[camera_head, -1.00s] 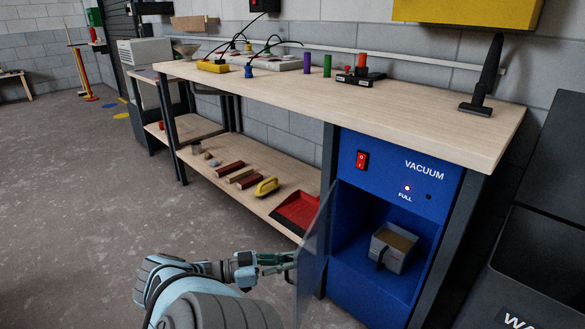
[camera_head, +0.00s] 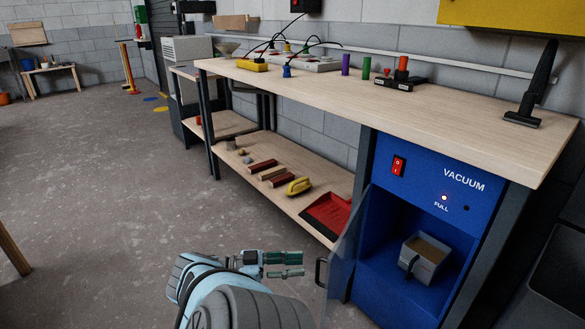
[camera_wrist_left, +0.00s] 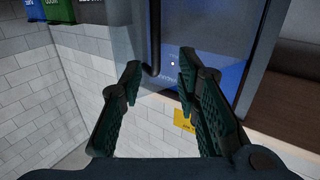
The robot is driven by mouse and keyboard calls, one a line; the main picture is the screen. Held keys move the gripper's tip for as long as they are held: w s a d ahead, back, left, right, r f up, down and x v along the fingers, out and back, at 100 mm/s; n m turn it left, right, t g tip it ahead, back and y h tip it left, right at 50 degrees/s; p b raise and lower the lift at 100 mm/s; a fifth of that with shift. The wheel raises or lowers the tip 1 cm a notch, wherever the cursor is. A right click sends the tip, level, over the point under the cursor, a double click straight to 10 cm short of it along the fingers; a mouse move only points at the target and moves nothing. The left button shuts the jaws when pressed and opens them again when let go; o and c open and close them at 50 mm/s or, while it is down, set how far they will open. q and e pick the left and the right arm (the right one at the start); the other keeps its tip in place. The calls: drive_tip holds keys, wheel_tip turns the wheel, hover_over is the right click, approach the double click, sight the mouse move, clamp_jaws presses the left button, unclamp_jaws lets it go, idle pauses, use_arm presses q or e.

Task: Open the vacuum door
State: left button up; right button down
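The blue vacuum cabinet (camera_head: 425,172) is under the right end of the workbench. Its see-through door (camera_head: 345,262) stands swung open to the left, with a dark handle (camera_head: 321,272) on its free edge. Inside is a grey container (camera_head: 424,262) with brown contents. My left gripper (camera_head: 301,265) is just left of the handle, its fingers apart and empty. In the left wrist view the open fingers (camera_wrist_left: 160,73) show, with the dark handle bar (camera_wrist_left: 153,42) beyond them, apart from both. My right gripper is not in view.
The workbench top (camera_head: 440,108) is above the cabinet, and a lower shelf (camera_head: 300,204) holds wooden blocks, a yellow tool and a red dustpan (camera_head: 328,212). A dark bin (camera_head: 560,275) is at the right.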

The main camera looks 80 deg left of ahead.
use_arm(q)
drive_tip(key=shift+s+a, duration=0.15)
drive_tip(key=shift+s, duration=0.6)
drive_tip(key=shift+c, duration=0.6)
